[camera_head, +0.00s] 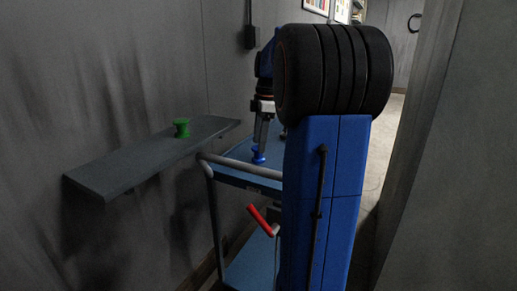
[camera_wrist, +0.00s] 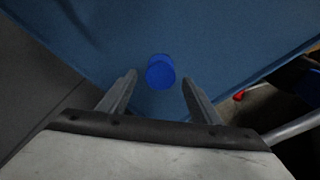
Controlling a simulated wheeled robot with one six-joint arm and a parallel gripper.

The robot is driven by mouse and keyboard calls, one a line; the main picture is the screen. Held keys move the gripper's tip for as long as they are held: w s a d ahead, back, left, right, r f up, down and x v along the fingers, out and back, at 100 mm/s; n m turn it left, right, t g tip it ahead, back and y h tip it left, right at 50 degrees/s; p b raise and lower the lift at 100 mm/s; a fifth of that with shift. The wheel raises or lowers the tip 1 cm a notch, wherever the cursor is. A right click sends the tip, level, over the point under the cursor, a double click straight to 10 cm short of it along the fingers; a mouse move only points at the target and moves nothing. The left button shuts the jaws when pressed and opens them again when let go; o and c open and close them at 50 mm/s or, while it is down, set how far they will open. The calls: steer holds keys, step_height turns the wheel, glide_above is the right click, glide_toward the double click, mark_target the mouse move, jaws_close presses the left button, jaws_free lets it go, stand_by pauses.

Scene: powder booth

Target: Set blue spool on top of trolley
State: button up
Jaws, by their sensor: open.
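The blue spool (camera_head: 258,155) stands upright on the top of the blue trolley (camera_head: 228,174), near its left side. In the wrist view the blue spool (camera_wrist: 160,72) shows on the trolley top (camera_wrist: 95,50), just ahead of and between the two fingertips. My gripper (camera_head: 263,140) is right above or beside the spool in the head view. In the wrist view my gripper (camera_wrist: 159,82) is open, with a gap between each finger and the spool. My arm hides the right part of the trolley top.
A grey wall shelf (camera_head: 130,160) with a green spool (camera_head: 181,128) on it is left of the trolley. The trolley has a grey handle rail (camera_head: 240,167) at its near end. A red-handled thing (camera_head: 262,220) shows below the top. A grey wall stands close at right.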

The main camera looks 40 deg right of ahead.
step_height(320, 180, up, 8)
steer(key=shift+s+d, duration=0.3)
steer(key=shift+d, duration=0.1)
stand_by(0.4)
